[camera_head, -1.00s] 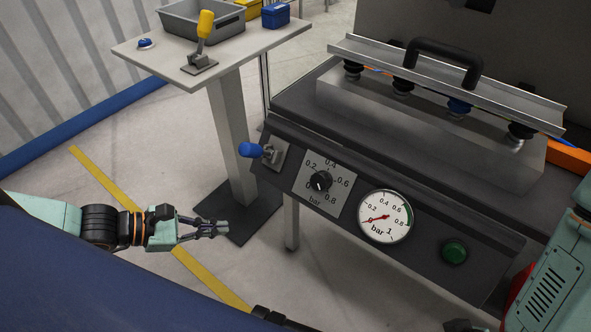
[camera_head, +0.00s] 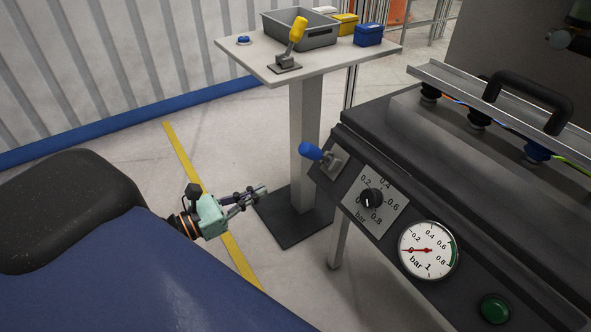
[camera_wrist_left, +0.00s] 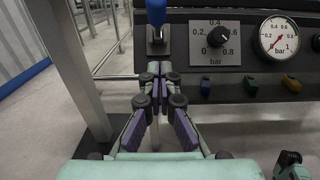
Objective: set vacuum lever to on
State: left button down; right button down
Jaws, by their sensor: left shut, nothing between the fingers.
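A lever with a blue handle (camera_head: 312,151) sits on a grey plate at the left end of the dark control panel (camera_head: 455,270). Its handle tips out to the left in the head view. In the left wrist view the blue handle (camera_wrist_left: 156,12) stands upright just beyond my fingers. A second lever, with a yellow handle (camera_head: 298,30), stands tilted on the side table. No label for either lever is readable. My left gripper (camera_head: 262,190) is shut and empty, left of and below the blue handle, apart from it. It also shows in the left wrist view (camera_wrist_left: 160,70). My right gripper is not in view.
A black knob (camera_head: 370,198) and a round gauge (camera_head: 429,250) reading about 0 are right of the blue lever, then a green button (camera_head: 495,309). The side table (camera_head: 345,55) holds a grey bin (camera_head: 310,32). Its post rises behind my left gripper.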

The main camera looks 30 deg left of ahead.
aim_at(316, 155)
pick_arm(q)
jog(key=r+b+x, duration=0.2)
jog(key=b+x, duration=0.2)
jog(key=x, duration=0.6)
jog(key=shift+w+r+b, duration=0.3)
jog(key=shift+w+b, duration=0.05)
jog(key=shift+b, duration=0.05)
